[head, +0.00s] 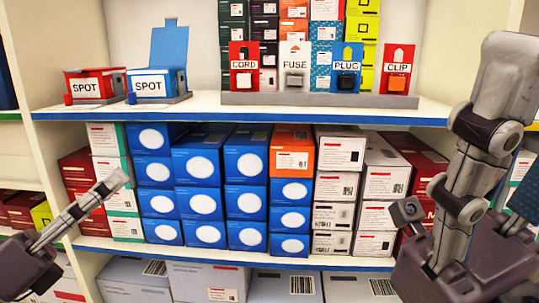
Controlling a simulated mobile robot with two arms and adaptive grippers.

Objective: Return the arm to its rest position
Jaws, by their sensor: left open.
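My left gripper (108,188) reaches in from the lower left and points up and to the right, in front of the left end of the middle shelf. It is open, and I see nothing held in it. It overlaps the white and green boxes (113,170) in the picture; whether it touches them I cannot tell. My right arm (465,175) stands raised and bent at the right, in front of the shelves. Its gripper is not visible.
The upper shelf (240,107) bears red and blue SPOT units (152,84) and labelled CORD, FUSE, PLUG and CLIP holders (295,66). Large boxes (208,282) sit below.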

